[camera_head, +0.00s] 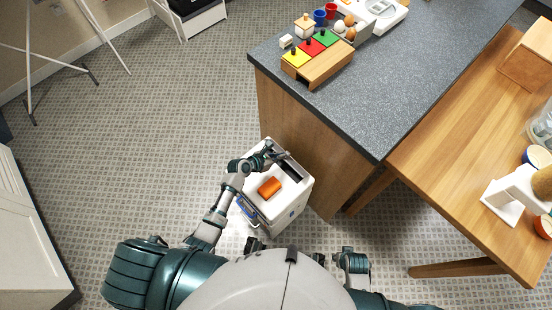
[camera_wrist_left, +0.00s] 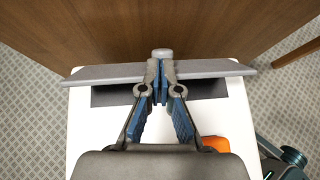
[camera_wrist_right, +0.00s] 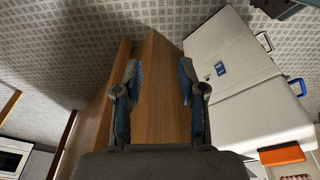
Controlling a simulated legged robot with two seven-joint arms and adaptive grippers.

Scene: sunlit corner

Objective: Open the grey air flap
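The grey air flap (camera_wrist_left: 212,70) is a long plate on top of a white box-shaped unit (camera_head: 292,204) on the floor. It stands tilted up, with a dark slot (camera_wrist_left: 205,90) showing along its near side. The flap also shows in the head view (camera_head: 281,156), partly behind my gripper. My left gripper (camera_wrist_left: 160,75) has its fingers brought together at the middle of the flap, around a small grey knob (camera_wrist_left: 162,53). The exact contact is partly hidden by the fingers. My right gripper (camera_wrist_right: 160,75) is open and empty, away from the flap.
An orange block (camera_head: 269,187) lies on the unit's top, near the slot. A wooden counter side (camera_head: 300,145) stands close behind the unit. A wooden table (camera_head: 455,150) is at the right. The tiled floor at left (camera_head: 140,130) is clear.

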